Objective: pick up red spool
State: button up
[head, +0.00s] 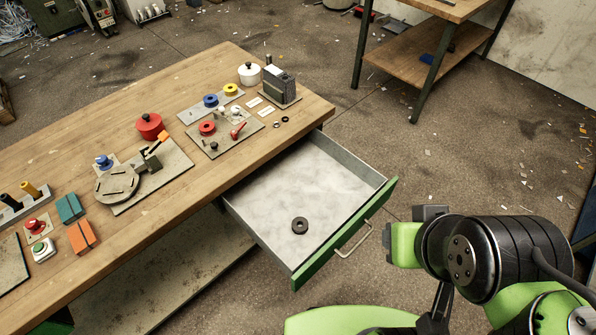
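A small red spool (207,127) with a dark centre lies on a grey plate (222,146) on the wooden workbench, left of the open drawer. It looks like the blue spool (210,100) and yellow spool (231,89) on the plate behind it. A larger red lidded round thing (150,127) stands to its left. Links of my arm fill the lower right, well apart from the bench items. I cannot make out my gripper's fingers in this view.
An open drawer (267,218) with a dark ring (300,225) inside juts from the workbench (64,146). A red-handled part (238,130) and a grey-black device (281,85) are near the spool. A turntable fixture (118,186) stands left. Floor is open beyond the drawer.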

aim_at(207, 129)
jog(key=j+u, duration=0.3)
jog(key=j, duration=0.15)
jog(key=i+j+u, duration=0.3)
jog(key=j+u, duration=0.3)
jog(key=j, duration=0.25)
jog(key=i+j+u, duration=0.1)
jog(key=i+u, duration=0.25)
jog(key=i, duration=0.1)
